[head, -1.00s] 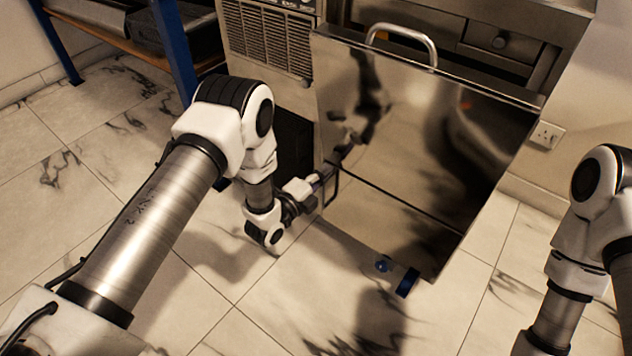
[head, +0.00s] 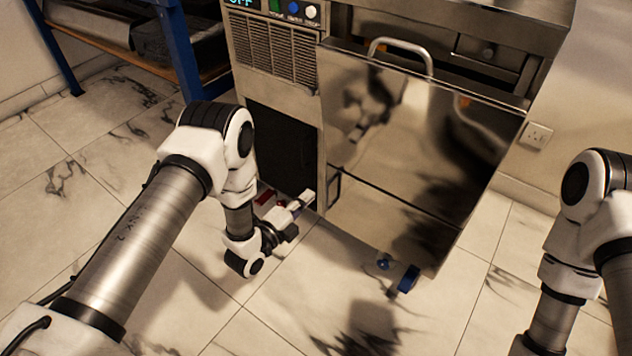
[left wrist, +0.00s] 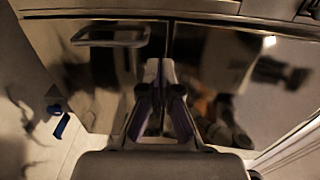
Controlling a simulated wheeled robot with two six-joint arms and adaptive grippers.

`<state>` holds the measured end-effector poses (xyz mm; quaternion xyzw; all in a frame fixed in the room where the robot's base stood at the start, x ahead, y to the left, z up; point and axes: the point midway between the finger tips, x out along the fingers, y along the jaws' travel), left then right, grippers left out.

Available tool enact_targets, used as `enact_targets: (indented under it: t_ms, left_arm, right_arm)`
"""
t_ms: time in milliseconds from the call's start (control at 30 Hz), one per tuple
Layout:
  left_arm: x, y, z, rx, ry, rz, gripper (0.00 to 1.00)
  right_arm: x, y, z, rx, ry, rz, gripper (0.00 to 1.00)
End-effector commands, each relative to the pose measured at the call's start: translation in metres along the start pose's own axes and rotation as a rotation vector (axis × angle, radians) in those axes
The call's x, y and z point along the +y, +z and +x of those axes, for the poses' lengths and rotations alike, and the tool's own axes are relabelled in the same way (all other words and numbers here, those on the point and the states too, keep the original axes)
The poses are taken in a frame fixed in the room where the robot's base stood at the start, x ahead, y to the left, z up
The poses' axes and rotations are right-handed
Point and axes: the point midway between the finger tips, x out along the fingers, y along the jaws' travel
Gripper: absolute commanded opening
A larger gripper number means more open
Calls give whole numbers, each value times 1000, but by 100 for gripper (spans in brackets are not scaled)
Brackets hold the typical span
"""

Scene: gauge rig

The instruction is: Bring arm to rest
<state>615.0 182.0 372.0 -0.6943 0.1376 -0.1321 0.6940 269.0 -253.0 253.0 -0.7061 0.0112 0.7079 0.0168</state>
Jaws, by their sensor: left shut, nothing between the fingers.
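My left arm (head: 150,240) comes in from the left and bends down at the elbow. My left gripper (head: 306,197) is low, beside the lower left edge of the shiny steel door (head: 420,140), shut and empty. In the left wrist view the closed fingers (left wrist: 160,72) point at reflective steel panels, with a dark-framed handle (left wrist: 110,37) at upper left. A gap between fingertips and steel is hard to judge. My right arm (head: 590,215) shows at the right edge; its gripper is out of the picture.
The steel machine has a vent grille (head: 277,45), knobs (head: 294,9) and a door handle (head: 400,50). A blue-legged shelf (head: 177,50) is at upper left. Marble floor (head: 60,215) is open at left.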

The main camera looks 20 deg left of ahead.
Motion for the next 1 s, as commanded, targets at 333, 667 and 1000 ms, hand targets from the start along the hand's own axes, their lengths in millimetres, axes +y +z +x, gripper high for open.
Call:
enact_targets:
  t_ms: [333,667,1000]
  left_arm:
    - [0,-1,-43,0,1,-1,0]
    - [-9,-8,-52,-27,109,-33,0]
    - [98,-41,-253,-780,965,-1049,0]
  right_arm:
    - [0,0,-19,-1,0,0,86]
    - [0,0,-18,-1,0,0,86]
    - [0,0,-18,-1,0,0,86]
